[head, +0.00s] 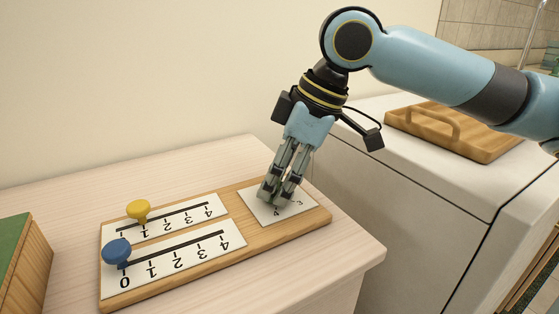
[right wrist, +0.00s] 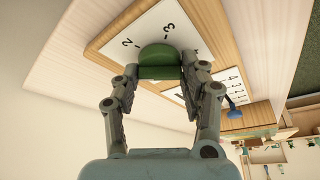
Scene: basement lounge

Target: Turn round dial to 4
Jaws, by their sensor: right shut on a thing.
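The round dial (right wrist: 160,58) is green and sits on a white numbered card (right wrist: 143,27) on the wooden board. In the right wrist view the digits 2 and 3 show beside it. In the head view the card (head: 294,207) shows 3 and 4 near the fingers, and the dial is mostly hidden behind them. My right gripper (head: 277,192) points down over the card, shut on the dial with one finger on each side. I cannot tell which number the dial points at. My left gripper is not in view.
The board (head: 234,204) also carries two numbered sliders, with a yellow knob (head: 138,209) and a blue knob (head: 117,250), left of the dial. It lies on a pale wooden top (head: 345,258). A white cabinet (head: 395,190) with a wooden board (head: 470,145) stands to the right.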

